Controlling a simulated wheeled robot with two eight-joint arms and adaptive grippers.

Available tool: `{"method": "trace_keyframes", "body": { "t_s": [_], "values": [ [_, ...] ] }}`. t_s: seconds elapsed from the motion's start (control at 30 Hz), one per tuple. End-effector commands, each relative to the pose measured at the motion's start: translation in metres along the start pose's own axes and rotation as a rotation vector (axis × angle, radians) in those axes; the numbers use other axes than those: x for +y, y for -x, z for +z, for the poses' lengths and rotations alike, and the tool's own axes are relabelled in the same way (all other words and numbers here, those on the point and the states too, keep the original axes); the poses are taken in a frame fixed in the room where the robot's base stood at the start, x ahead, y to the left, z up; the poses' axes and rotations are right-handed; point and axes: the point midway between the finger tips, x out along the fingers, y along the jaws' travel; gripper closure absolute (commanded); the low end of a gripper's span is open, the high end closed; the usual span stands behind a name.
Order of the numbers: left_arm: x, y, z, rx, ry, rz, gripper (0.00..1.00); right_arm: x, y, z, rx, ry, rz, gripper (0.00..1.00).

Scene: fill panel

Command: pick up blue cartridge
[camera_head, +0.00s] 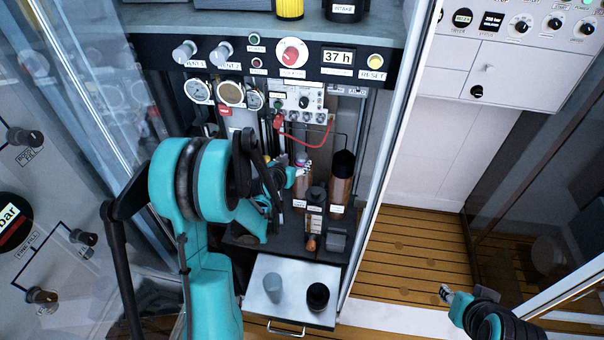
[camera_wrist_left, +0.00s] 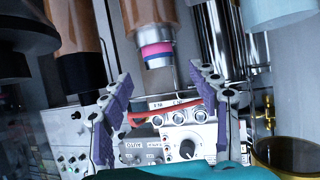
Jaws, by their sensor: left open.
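A copper-coloured cylinder with a blue and pink band (camera_wrist_left: 156,50) is in the left wrist view, its narrow end between my open left fingertips (camera_wrist_left: 160,75). No touch shows. This blue-banded cylinder may be the blue cartridge; I cannot tell for sure. In the head view it seems to be the copper cylinder (camera_head: 302,192) by my left gripper (camera_head: 296,172), partly hidden by the hand. The left gripper is empty. My right gripper (camera_head: 446,292) is small at the lower right, over the wooden floor; its opening does not show clearly.
Below, a pale tray (camera_head: 290,314) bears a grey-blue cup (camera_head: 273,288) and a black cup (camera_head: 317,296). A red cable (camera_head: 305,144) hangs behind. A cabinet frame stands at the right.

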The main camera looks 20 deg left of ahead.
Motion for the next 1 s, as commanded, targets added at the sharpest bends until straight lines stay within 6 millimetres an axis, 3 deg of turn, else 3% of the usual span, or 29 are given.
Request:
{"method": "trace_keyframes", "body": {
  "t_s": [0.13,0.43,0.73,0.77,0.9,1.0],
  "values": [
    [0.001,-0.012,0.000,0.000,0.000,0.001,0.39,0.000,-0.003,0.002,0.000,0.000,0.000,0.66],
    [0.001,-0.059,0.001,0.000,0.001,0.001,0.39,0.000,-0.014,0.010,0.000,0.000,0.000,0.66],
    [0.001,-0.065,-0.001,0.000,0.001,0.001,0.39,0.000,-0.014,0.010,0.000,0.000,0.000,0.66],
    [0.001,-0.065,-0.001,0.000,0.001,0.001,0.41,0.000,-0.014,0.010,0.000,0.000,0.000,0.66],
    [0.001,-0.065,-0.001,0.000,0.001,0.001,0.78,0.000,-0.014,0.010,0.000,0.000,0.000,0.66],
    [0.001,-0.065,-0.001,0.000,0.001,0.001,1.00,0.000,-0.014,0.010,0.000,0.000,0.000,0.66]
  ]
}}
